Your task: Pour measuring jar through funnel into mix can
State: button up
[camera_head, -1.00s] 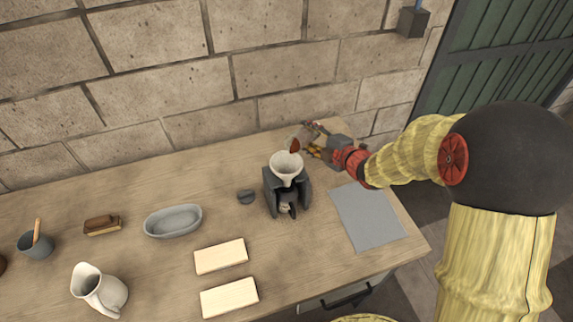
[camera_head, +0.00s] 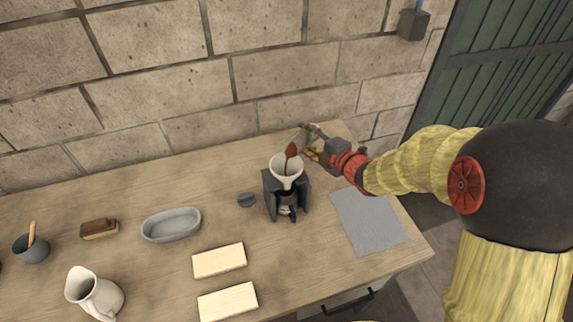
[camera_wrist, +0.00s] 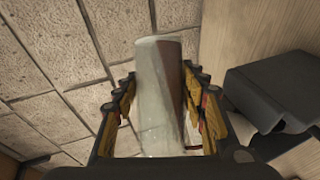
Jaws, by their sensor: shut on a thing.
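My gripper (camera_head: 314,153) is shut on the clear measuring jar (camera_wrist: 158,98), which shows between the fingers in the wrist view. In the head view the jar (camera_head: 301,140) is tilted, its mouth toward the funnel. Red-brown contents (camera_head: 291,150) show at the mouth and reach down to the funnel opening. The white funnel (camera_head: 286,171) sits upright in a dark stand (camera_head: 270,190). The mix can (camera_head: 287,205) is under the funnel, within the stand and partly hidden by it. How much the can holds is hidden.
A grey mat (camera_head: 368,222) lies right of the stand and a small dark lid-like piece (camera_head: 246,200) left of it. A block wall rises behind.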

jog(key=shift+s+a+r+b, duration=0.1)
jog(key=shift+s+r+b, duration=0.05)
jog(key=shift+b, duration=0.45)
jog(key=shift+r+n+t+b, duration=0.15)
jog(key=shift+n+t+b, duration=0.15)
jog(key=shift+b, duration=0.3)
jog(key=shift+r+b, duration=0.35)
jog(key=shift+b, duration=0.7)
jog(key=shift+s+a+r+n+t+b, duration=0.1)
jog(key=shift+r+n+t+b, duration=0.85)
jog(key=shift+b, duration=2.5)
jog(key=shift+f+n+g+b, duration=0.25)
jog(key=shift+n+b, duration=0.1)
jog(key=shift+b, duration=0.4)
